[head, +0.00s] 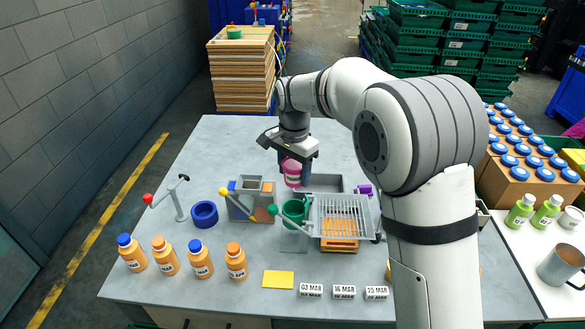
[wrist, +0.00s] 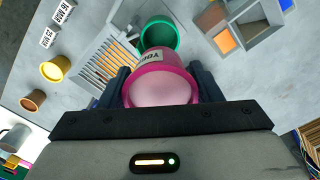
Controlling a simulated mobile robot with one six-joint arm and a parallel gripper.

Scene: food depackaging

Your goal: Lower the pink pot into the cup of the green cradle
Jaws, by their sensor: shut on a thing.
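The pink pot (head: 292,173) hangs in my gripper (head: 296,164) above the table. In the wrist view the pink pot (wrist: 160,80) sits between the two dark fingers, with a white label on its side and a pale end facing the camera. The green cradle (head: 294,213) stands on the table, below and in front of the pot in the head view. Its green cup also shows in the wrist view (wrist: 158,33), just beyond the pot and partly hidden by it. The pot is apart from the cup, as far as I can tell.
A grey compartment box (head: 245,205) stands left of the cradle, and a wire rack (head: 343,212) stands right of it. A blue ring (head: 204,214) lies farther left. Several orange bottles (head: 165,256) and date blocks (head: 344,292) line the front. A yellow card (head: 278,279) lies there too.

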